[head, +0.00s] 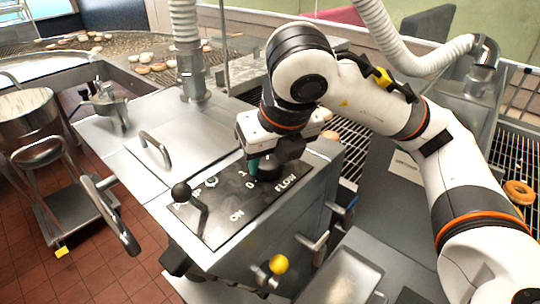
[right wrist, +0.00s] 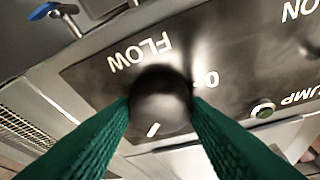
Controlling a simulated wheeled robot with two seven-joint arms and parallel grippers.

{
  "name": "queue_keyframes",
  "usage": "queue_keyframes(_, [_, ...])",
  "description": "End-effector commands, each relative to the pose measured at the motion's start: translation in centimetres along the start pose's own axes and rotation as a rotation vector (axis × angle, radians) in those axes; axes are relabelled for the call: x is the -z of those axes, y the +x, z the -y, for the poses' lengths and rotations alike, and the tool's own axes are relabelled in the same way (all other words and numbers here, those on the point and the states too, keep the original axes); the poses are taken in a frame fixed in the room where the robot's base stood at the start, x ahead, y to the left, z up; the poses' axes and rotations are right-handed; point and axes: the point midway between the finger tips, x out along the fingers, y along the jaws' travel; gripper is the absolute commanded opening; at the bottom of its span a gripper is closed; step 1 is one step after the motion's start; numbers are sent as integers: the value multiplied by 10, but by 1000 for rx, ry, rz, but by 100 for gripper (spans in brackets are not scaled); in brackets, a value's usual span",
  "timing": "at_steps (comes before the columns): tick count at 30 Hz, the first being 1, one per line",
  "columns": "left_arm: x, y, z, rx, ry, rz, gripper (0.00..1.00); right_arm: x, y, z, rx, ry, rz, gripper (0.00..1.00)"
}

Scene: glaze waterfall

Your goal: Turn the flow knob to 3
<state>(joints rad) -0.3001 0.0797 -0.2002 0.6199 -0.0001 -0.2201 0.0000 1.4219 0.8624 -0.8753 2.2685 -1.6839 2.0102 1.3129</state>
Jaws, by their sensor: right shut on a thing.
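The black round flow knob (right wrist: 160,98) sits on the dark control panel (head: 212,220), beside the word FLOW. My right gripper (head: 259,165) reaches down over it in the head view. In the right wrist view its two green ribbed fingers (right wrist: 160,112) are closed on opposite sides of the knob. The knob's white pointer line points toward the bottom of that view, slightly left, away from the word FLOW. A 0 mark shows to the right of the knob there. The other dial numbers by the pointer are hidden or unreadable. My left gripper is not in view.
A black-balled lever (head: 182,192) stands by the ON label on the panel. A green button (right wrist: 263,110) sits near the PUMP label. A yellow-knobbed lever (head: 278,264) and blue-tipped handles are on the machine's side. A steel pot (head: 28,118) stands on a cart at left.

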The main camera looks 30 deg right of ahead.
Motion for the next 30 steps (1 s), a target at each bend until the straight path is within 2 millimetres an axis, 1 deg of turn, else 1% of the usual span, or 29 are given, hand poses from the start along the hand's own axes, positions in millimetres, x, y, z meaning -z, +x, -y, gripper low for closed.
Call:
queue_keyframes(2, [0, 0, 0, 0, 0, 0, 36, 1, -1, 0, 1, 2, -4, 20])
queue_keyframes(3, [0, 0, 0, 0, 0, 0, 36, 1, -1, 0, 1, 2, -4, 47])
queue_keyframes(5, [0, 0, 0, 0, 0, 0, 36, 1, -1, 0, 1, 2, -3, 57])
queue_keyframes(6, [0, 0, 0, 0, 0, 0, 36, 1, -1, 0, 1, 2, -3, 64])
queue_keyframes(14, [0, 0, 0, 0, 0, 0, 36, 0, 0, 0, 0, 0, -1, 64])
queue_keyframes(18, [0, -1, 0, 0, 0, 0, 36, 1, -7, 0, 0, 0, -4, 64])
queue_keyframes(20, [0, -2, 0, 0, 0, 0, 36, 2, -14, 0, 1, 1, -5, 64])
queue_keyframes(23, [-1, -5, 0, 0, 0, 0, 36, 2, -30, 0, 0, 0, -8, 64])
queue_keyframes(30, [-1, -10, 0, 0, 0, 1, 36, 2, -77, 0, 0, 2, -8, 64])
